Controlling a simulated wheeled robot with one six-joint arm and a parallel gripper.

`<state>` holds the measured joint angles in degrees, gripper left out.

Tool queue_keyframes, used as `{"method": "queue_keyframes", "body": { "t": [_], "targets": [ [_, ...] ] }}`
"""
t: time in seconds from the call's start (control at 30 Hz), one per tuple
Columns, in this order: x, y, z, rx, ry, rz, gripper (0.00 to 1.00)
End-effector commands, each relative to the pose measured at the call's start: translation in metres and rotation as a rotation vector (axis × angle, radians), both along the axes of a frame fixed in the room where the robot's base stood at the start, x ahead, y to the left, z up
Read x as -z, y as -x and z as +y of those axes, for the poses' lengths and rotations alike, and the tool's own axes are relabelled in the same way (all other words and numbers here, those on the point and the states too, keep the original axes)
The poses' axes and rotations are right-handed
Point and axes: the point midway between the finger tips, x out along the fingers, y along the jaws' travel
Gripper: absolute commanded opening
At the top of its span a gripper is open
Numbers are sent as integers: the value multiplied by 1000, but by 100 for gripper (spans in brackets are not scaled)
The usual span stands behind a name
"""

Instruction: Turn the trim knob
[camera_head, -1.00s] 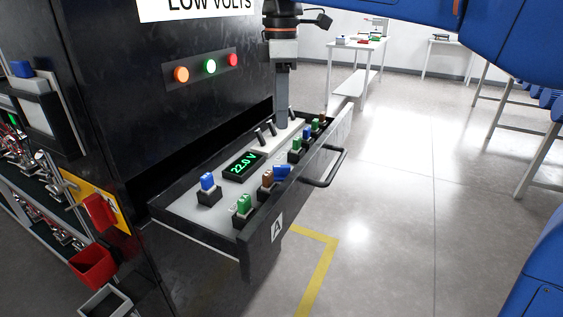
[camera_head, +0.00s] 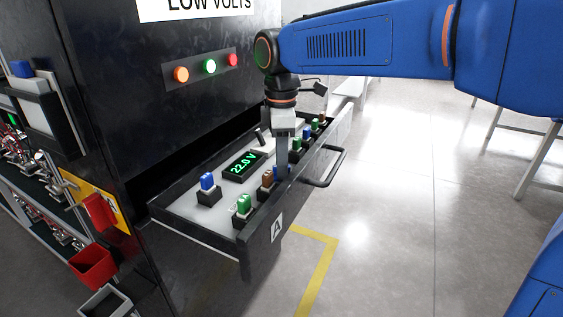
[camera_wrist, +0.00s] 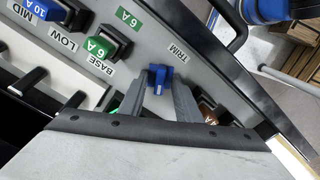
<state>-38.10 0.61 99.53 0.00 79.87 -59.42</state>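The trim knob (camera_wrist: 160,76) is a small blue knob beside the printed word TRIM on the drawer's light panel. In the wrist view my gripper (camera_wrist: 161,80) points down at it, one finger on each side, with a gap between the fingers. I cannot tell whether the fingertips touch the knob. In the head view my gripper (camera_head: 281,172) is low over the drawer's front row, and its fingers mostly cover the blue knob. A green display (camera_head: 243,165) on the panel reads 22.0 V.
The open black drawer (camera_head: 262,228) has a raised rim and a front handle (camera_head: 328,170). Green, brown and blue breakers stand close by, including a brown one (camera_head: 267,178) and a green one (camera_head: 243,205).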

Motion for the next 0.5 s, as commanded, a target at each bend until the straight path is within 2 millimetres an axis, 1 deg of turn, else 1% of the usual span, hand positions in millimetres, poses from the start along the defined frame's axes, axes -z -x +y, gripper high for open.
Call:
{"method": "queue_keyframes", "body": {
  "t": [0.2, 0.27, 0.3, 0.33, 0.5],
  "targets": [
    [0, 0, 0, 0, 0, 0, 30],
    [0, 0, 0, 0, 0, 0, 16],
    [0, 0, 0, 0, 0, 0, 7],
    [0, 0, 0, 0, 0, 0, 0],
    [0, 0, 0, 1, 0, 0, 0]
  ]
}}
